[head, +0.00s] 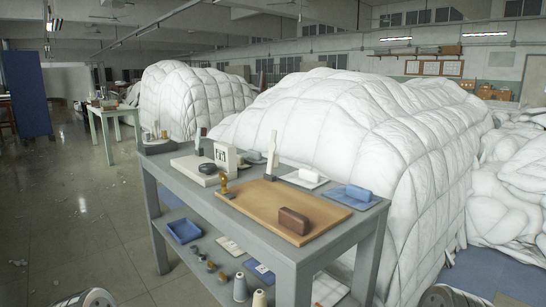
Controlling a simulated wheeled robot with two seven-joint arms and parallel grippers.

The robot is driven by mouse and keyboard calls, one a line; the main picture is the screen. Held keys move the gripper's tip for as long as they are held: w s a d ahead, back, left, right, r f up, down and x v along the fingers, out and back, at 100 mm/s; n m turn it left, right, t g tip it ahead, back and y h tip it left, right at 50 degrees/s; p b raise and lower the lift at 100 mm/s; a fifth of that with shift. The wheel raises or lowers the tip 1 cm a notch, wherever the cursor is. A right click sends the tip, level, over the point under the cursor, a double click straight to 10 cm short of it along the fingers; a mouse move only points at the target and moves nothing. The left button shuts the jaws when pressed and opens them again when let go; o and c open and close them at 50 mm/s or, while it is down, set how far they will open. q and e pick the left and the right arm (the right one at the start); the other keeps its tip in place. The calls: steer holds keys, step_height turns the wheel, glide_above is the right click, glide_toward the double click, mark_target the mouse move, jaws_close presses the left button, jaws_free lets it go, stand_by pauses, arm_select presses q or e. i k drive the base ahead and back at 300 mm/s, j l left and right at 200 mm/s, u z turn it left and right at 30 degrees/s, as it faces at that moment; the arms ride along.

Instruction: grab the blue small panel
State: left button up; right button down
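A small flat blue panel (335,193) lies on the right end of the grey table top, past the wooden board. A blue rounded block (358,194) sits on top of it and covers part of it. A blue and white flat piece (260,271) also lies on the lower shelf. Neither of my grippers shows in the head view; only rounded parts of my own body show at the bottom left and bottom right edges.
The grey table (270,239) also bears a wooden board (262,203) with a brown block (294,220), a white panel (304,178) and small tools. A blue tray (184,231) and spools stand on its shelf. White duvet heaps (370,130) rise close behind. Floor at left is open.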

mark_target(361, 199)
steer(key=l+u, duration=0.3)
steer(key=l, duration=0.45)
steer(key=l+u, duration=0.35)
steer(key=l, duration=0.45)
steer(key=l+u, duration=0.2)
steer(key=l, duration=0.35)
steer(key=i+l+u, duration=0.2)
steer(key=l, duration=0.35)
steer(key=k+l+u, duration=0.2)
steer(key=l, duration=0.3)
steer(key=l+u, duration=0.2)
steer(key=l, duration=0.4)
steer(key=k+l+u, duration=0.2)
steer(key=l, duration=0.3)
steer(key=l+u, duration=0.2)
steer(key=l, duration=0.35)
